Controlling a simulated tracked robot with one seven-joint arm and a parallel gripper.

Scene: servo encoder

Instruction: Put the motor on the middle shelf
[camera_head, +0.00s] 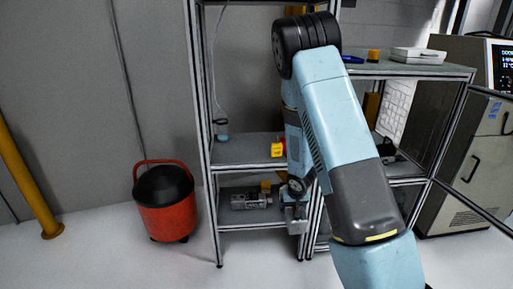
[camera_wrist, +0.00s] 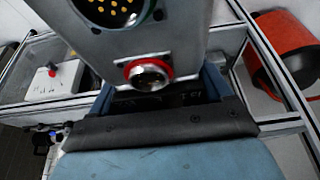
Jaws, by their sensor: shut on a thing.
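My gripper (camera_head: 296,190) points down at the front of the shelf rack, in front of the lower shelf. It is shut on the motor (camera_wrist: 190,42), a grey metal block with a round connector of yellow pins and a red-ringed round fitting, which fills the top middle of the wrist view. In the head view the motor (camera_head: 297,219) shows as a small grey piece below the gripper. The finger contact is hidden. The middle shelf (camera_head: 238,151) is higher than the motor, and my arm covers its right part.
A grey cylindrical device (camera_head: 250,201) lies on the lower shelf (camera_head: 250,219). A yellow item (camera_head: 278,148) and a small bottle (camera_head: 222,131) stand on the middle shelf, with bare room between them. A red bin (camera_head: 165,208) stands left of the rack. Rack posts (camera_head: 203,130) border the opening.

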